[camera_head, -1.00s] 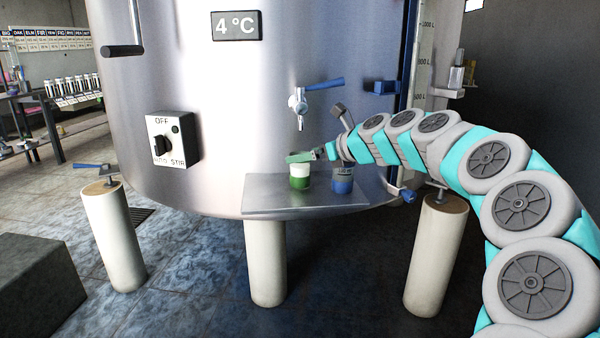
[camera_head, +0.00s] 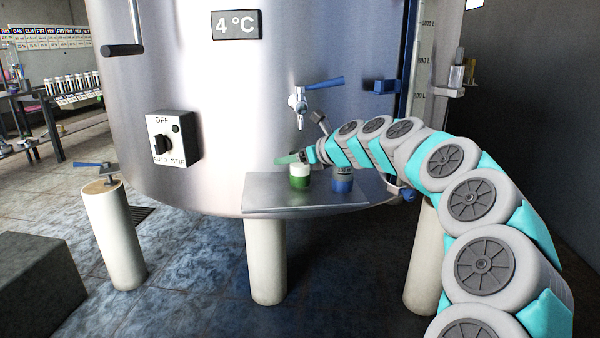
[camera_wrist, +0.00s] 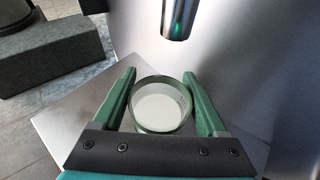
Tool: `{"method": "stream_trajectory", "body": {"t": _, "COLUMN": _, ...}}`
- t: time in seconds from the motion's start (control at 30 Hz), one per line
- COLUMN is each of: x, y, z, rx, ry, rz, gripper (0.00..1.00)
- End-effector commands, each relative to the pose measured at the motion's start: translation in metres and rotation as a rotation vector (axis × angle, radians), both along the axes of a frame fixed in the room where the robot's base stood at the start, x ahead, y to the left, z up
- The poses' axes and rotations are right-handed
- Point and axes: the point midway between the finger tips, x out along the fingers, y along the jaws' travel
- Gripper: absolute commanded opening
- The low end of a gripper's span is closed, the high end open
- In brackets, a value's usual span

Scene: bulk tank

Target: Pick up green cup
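The green cup (camera_head: 300,178), green at the bottom and whitish above, stands upright on the metal shelf (camera_head: 262,207) at the front of the tank. In the wrist view, the cup (camera_wrist: 160,105) shows from above with a round rim and a pale inside. My gripper (camera_head: 291,158) is at the cup's upper part. In the wrist view its two green fingers (camera_wrist: 158,82) are open, one on each side of the cup, with narrow gaps that are hard to judge. The cup's top is partly hidden by a finger in the head view.
A blue cup (camera_head: 342,180) stands just right of the green cup, below my arm. The tap (camera_head: 300,103) with a blue lever hangs above the shelf. The tank wall (camera_head: 235,110) is close behind. The shelf's left part is clear.

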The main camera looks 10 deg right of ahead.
Motion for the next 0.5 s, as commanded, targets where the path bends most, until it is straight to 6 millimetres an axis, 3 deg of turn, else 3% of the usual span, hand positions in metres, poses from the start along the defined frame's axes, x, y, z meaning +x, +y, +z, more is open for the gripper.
{"method": "stream_trajectory", "body": {"t": 0.07, "x": 0.0, "y": 0.0, "z": 0.0, "rx": 0.0, "ry": 0.0, "rz": 0.0, "gripper": 0.65}}
{"method": "stream_trajectory", "body": {"t": 0.5, "x": 0.0, "y": -0.0002, "z": 0.0002, "rx": 0.0, "ry": 0.0, "rz": 0.0, "gripper": 0.16}}
